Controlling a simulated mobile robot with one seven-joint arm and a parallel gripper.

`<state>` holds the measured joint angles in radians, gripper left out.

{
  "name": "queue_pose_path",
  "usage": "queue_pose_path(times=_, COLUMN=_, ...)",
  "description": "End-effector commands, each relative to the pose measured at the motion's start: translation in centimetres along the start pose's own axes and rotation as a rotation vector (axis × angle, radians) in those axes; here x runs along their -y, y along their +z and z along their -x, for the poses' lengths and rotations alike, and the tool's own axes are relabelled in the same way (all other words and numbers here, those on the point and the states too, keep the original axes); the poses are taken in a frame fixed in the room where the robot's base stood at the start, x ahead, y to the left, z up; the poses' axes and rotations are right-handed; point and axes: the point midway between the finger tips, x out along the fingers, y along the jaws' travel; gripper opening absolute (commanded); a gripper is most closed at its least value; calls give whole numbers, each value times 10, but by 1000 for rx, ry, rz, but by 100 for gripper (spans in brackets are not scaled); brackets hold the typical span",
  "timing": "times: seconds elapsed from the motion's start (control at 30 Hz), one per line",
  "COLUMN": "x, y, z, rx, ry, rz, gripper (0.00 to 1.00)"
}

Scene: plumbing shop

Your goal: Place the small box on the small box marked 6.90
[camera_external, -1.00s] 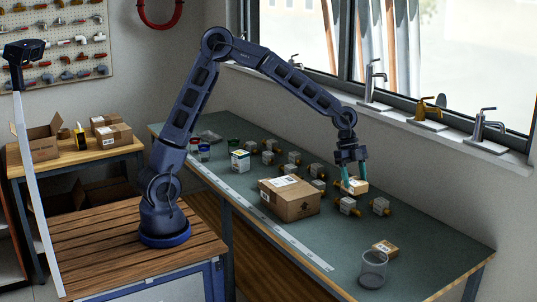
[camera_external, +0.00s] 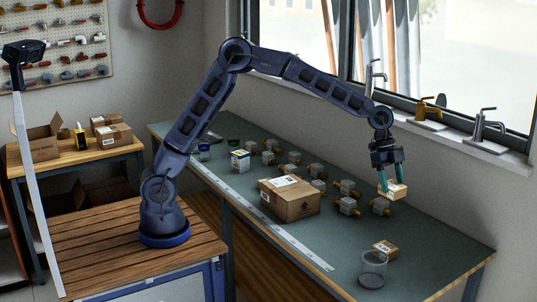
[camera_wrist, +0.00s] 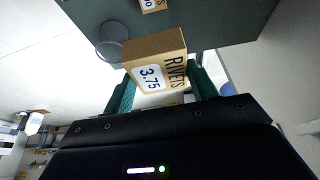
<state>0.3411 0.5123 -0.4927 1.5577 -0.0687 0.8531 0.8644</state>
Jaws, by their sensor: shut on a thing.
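My gripper (camera_external: 391,183) is shut on a small cardboard box (camera_external: 396,191) and holds it above the bench, over the right part. In the wrist view this held box (camera_wrist: 158,62) reads "RIVETS" and "3.75" and sits between the green fingers. Another small box (camera_external: 385,249) lies on the bench near its right end, below and apart from the held one. In the wrist view this second box (camera_wrist: 153,5) shows at the top edge, with its label cut off and only "00" or similar legible, so I cannot read 6.90.
A large cardboard box (camera_external: 291,207) and several metal valves (camera_external: 348,206) stand further left. Taps (camera_external: 487,130) line the windowsill behind.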

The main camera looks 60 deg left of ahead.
Motion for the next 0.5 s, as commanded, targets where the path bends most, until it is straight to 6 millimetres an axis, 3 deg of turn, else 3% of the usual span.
queue_pose_path(times=0.17, x=0, y=-3, z=-9, rx=1, ry=-2, rz=3, gripper=33)
queue_pose_path(times=0.5, x=-1, y=23, z=-74, rx=2, ry=1, rz=2, gripper=33)
